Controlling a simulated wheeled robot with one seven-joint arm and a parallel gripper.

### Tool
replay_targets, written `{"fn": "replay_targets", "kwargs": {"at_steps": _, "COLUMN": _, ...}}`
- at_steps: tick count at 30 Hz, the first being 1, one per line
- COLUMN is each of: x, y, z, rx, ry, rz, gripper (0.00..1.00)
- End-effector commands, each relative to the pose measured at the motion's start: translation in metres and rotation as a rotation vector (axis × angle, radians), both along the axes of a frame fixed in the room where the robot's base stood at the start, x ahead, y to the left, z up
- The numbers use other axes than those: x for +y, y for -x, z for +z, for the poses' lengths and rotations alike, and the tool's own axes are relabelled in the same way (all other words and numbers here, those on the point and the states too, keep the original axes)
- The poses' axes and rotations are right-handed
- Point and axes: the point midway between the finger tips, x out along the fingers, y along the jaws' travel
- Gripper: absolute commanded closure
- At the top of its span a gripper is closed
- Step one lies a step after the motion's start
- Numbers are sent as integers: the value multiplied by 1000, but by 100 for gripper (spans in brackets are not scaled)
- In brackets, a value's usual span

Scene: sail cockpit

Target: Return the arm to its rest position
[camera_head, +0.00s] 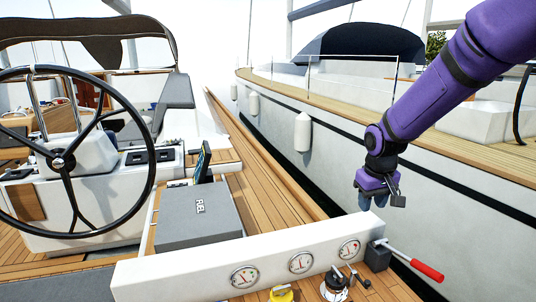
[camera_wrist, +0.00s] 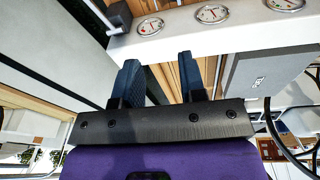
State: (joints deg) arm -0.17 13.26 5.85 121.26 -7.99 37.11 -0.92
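My gripper (camera_head: 371,200) hangs at the end of the purple arm in the head view, pointing down. It is in the air to the right of the grey FUEL box and above the gauge panel's right end. In the wrist view, the two dark blue fingers of my gripper (camera_wrist: 158,68) stand apart with nothing between them, so it is open and empty. Wooden decking shows beyond the fingers.
A white gauge panel (camera_head: 200,275) and a red-handled lever (camera_head: 427,270) are in front. The FUEL box (camera_head: 205,225) and steering wheel (camera_head: 150,160) stand to the left. A neighbouring boat's hull (camera_head: 330,135) lies behind my arm.

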Motion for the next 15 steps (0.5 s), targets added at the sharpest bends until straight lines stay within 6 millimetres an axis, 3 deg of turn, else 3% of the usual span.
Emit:
{"fn": "replay_targets", "kwargs": {"at_steps": 1, "x": -3, "y": 11, "z": 17, "rx": -20, "ry": 0, "rz": -9, "gripper": 62}}
{"fn": "replay_targets", "kwargs": {"at_steps": 6, "x": -10, "y": 50, "z": 61, "rx": -65, "ry": -3, "rz": -43, "gripper": 62}}
{"fn": "replay_targets", "kwargs": {"at_steps": 15, "x": -22, "y": 128, "z": 119, "rx": -146, "ry": -21, "rz": -102, "gripper": 62}}
